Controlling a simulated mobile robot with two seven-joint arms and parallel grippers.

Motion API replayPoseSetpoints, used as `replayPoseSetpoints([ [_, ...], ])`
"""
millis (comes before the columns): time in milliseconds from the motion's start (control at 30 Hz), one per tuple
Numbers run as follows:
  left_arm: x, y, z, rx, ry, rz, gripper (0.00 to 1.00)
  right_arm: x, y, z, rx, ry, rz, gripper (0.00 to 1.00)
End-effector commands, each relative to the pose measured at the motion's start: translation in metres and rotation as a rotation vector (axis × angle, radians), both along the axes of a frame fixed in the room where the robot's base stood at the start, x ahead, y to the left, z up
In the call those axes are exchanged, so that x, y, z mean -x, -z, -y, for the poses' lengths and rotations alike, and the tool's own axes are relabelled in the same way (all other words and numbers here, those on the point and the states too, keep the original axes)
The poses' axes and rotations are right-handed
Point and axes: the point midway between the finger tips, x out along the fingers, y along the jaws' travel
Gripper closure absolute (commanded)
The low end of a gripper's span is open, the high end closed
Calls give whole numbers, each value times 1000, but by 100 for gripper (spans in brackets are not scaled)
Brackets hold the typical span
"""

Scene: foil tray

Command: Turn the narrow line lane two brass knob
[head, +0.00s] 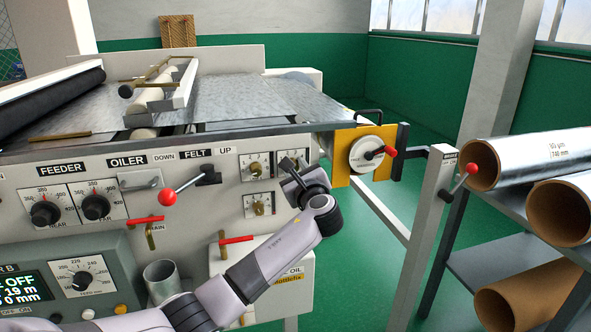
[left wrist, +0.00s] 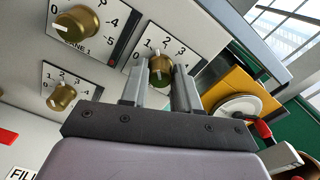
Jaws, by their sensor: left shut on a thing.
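My left gripper (head: 290,165) reaches up to the cream panel from below. In the left wrist view its two grey fingers (left wrist: 160,82) stand on either side of a brass knob (left wrist: 160,66) and are shut on it. This knob sits on a white numbered dial to the right of the brass knob marked lane 1 (left wrist: 78,26). The held knob's own label is hidden behind my fingers. Another brass knob (left wrist: 62,97) sits below the lane 1 knob. In the head view the two left brass knobs show, upper (head: 256,168) and lower (head: 258,207). My right gripper is not in view.
A yellow plate with a white handwheel (head: 366,153) and red handle stands right of the dials. A red-ball lever (head: 168,197) sticks out at left, and red valve handles (head: 236,240) are below. Cardboard-cored rolls (head: 480,165) lie on a rack at right.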

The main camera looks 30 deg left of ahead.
Motion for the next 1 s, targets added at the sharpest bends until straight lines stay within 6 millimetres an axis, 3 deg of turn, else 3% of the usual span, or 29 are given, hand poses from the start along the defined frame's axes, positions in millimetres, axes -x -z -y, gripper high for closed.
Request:
replayPoseSetpoints([
  [1000,-1,3,2,575,0,667,100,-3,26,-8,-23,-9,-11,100],
])
